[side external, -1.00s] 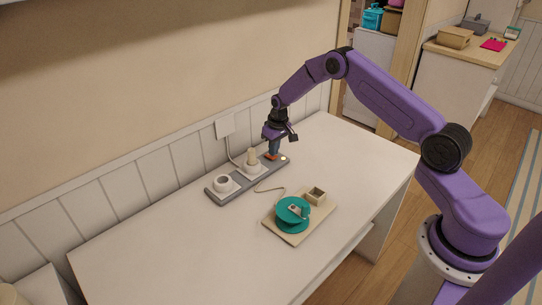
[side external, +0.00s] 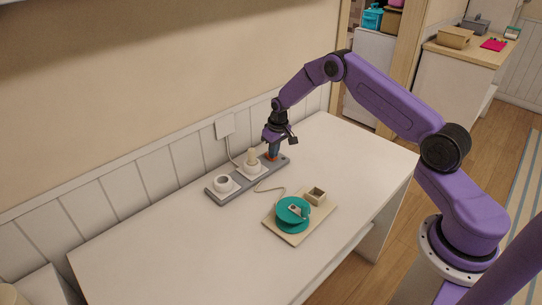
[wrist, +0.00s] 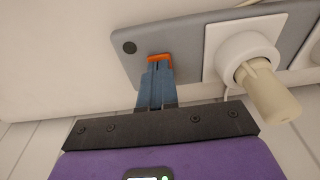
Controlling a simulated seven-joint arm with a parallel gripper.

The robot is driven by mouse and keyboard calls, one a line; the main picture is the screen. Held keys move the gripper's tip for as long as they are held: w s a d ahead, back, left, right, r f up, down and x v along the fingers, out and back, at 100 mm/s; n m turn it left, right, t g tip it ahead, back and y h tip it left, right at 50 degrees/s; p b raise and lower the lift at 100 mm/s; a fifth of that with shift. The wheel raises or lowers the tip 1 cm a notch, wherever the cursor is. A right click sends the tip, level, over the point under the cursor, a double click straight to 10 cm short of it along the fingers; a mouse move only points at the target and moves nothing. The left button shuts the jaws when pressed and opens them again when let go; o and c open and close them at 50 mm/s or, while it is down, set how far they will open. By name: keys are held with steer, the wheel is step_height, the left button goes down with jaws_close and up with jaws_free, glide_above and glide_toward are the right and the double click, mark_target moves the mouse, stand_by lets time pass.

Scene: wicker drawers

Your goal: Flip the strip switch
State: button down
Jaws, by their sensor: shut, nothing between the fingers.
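The grey power strip (side external: 230,192) lies on the white table along the wall. Its orange switch (wrist: 160,58) sits near one end of the strip, and in the wrist view only its far edge and sides show past my fingertips. My gripper (wrist: 158,70) is shut and empty, with its blue fingertips at the switch, seemingly touching it. In the side view my gripper (side external: 272,155) points down over the strip's far right end and hides most of the switch.
A cream plug (wrist: 268,88) stands in a white socket beside the switch. A second white socket (side external: 222,183) is at the strip's left end. A board (side external: 284,233) with a teal round device (side external: 292,212) and a small box (side external: 316,196) lies in front. The table's left part is clear.

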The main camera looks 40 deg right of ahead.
step_height(320, 180, up, 7)
stand_by(0.8)
steer(key=shift+a, duration=0.1)
